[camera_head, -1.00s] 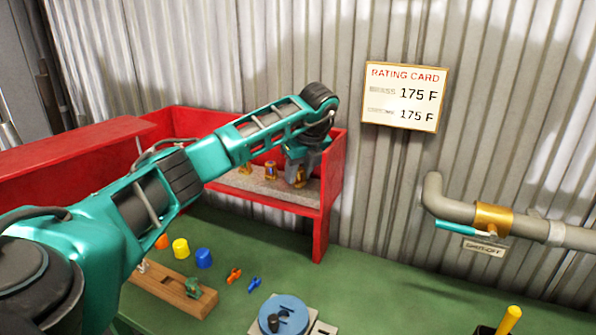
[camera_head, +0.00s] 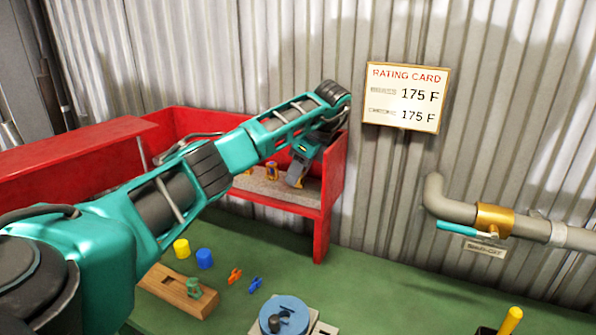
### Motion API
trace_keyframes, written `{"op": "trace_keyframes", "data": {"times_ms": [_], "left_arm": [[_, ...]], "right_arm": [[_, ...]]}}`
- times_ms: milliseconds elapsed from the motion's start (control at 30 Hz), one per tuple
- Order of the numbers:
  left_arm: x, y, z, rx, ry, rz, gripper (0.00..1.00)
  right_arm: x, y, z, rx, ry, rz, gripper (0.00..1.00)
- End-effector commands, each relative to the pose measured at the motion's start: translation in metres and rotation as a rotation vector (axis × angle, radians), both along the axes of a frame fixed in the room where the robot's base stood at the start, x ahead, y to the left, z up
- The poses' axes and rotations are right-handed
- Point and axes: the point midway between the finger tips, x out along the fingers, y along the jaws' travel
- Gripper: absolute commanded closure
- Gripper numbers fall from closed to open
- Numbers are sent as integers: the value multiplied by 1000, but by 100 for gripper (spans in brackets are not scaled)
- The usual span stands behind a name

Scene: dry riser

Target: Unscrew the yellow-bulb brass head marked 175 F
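My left gripper (camera_head: 295,178) reaches into the red open box (camera_head: 322,225), pointing down and tilted, at the right end of its grey shelf (camera_head: 285,190). Its fingertips are small and dark, so I cannot tell whether they are open or hold anything. A small brass head (camera_head: 271,170) stands upright on the shelf just left of the gripper, apart from it. Another brass head (camera_head: 247,171) is farther left, partly behind my arm. Bulb colours and markings are too small to read. My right gripper is out of view.
A rating card (camera_head: 405,97) reading 175 F hangs on the corrugated wall. A pipe with a teal lever (camera_head: 465,229) is at right. On the green table are a yellow cap (camera_head: 181,249), a blue cap (camera_head: 204,259), a wooden block (camera_head: 170,288) and a blue disc (camera_head: 285,318).

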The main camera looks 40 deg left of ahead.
Motion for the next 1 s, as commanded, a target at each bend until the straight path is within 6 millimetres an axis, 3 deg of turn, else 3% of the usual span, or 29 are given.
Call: {"op": "trace_keyframes", "data": {"times_ms": [233,500,800,1000], "left_arm": [[1,-7,-4,-13,4,-17,43],[2,-7,-3,-12,3,-53,43],[2,-6,-3,-12,2,-467,43],[3,-6,-3,-13,1,-592,43]], "right_arm": [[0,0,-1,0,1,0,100],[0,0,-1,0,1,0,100],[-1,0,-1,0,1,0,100],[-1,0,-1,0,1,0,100]]}}
